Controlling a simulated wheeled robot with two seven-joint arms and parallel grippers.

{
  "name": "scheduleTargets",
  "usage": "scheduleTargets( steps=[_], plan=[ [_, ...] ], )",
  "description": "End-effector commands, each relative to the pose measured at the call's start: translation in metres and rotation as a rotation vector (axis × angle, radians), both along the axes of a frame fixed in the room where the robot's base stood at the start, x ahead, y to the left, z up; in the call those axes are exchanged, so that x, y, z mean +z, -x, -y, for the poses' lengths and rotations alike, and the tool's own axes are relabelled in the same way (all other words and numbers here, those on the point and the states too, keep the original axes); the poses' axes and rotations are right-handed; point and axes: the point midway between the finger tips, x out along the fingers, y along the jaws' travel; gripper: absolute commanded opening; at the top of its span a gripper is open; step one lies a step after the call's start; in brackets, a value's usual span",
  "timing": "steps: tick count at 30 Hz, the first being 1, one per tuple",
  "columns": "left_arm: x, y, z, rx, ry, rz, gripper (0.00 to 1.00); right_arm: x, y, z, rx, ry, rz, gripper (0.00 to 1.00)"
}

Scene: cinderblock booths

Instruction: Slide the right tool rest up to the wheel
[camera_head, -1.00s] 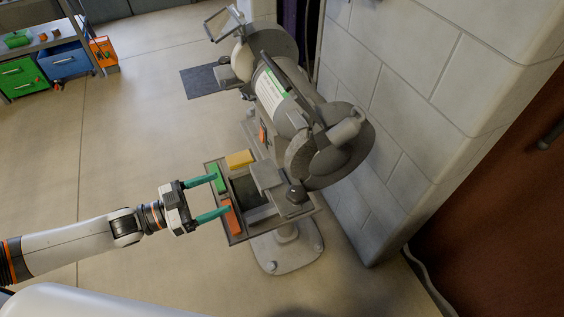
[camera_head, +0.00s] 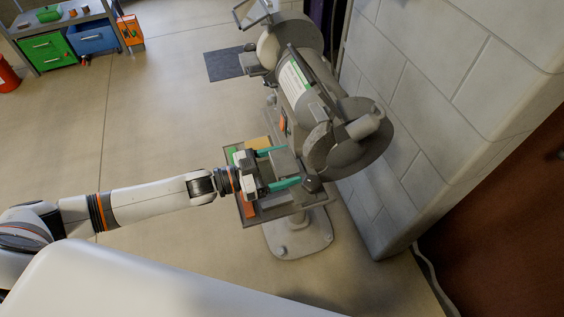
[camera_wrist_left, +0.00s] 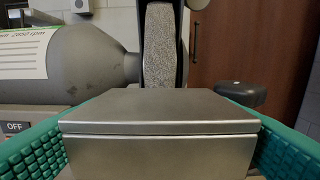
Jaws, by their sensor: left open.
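The right tool rest (camera_head: 286,161) is a grey metal block in front of the right grinding wheel (camera_head: 318,146). In the left wrist view the tool rest (camera_wrist_left: 160,132) fills the lower middle, and the wheel's rough grey rim (camera_wrist_left: 160,48) stands upright just behind it. The gap between rest and wheel is hidden. My left gripper (camera_head: 287,167) is open, with one teal finger on each side of the rest. The fingers look very close to its sides; I cannot tell whether they touch. My right gripper is not in view.
Under the gripper is a tray (camera_head: 293,220) with yellow (camera_head: 258,143), green and orange blocks, on a grey pedestal (camera_head: 300,240). A dark knob (camera_wrist_left: 241,91) sits right of the rest. A block wall (camera_head: 430,90) stands right of the grinder.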

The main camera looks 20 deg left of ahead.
Motion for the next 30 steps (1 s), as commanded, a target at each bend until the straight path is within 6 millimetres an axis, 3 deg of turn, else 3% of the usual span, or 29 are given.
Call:
scheduleTargets(
  steps=[7,16,24,30],
  plan=[
    [-0.001,0.000,0.000,0.000,-0.001,-0.001,0.77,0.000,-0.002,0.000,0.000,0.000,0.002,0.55],
    [0.000,0.000,0.000,0.000,-0.001,-0.001,0.28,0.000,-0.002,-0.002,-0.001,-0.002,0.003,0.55],
    [0.000,-0.013,0.019,-0.001,0.001,0.003,0.28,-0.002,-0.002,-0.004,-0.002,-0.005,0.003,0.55],
    [0.000,-0.013,0.020,0.000,0.000,0.002,0.28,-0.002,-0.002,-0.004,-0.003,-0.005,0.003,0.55]
  ],
)
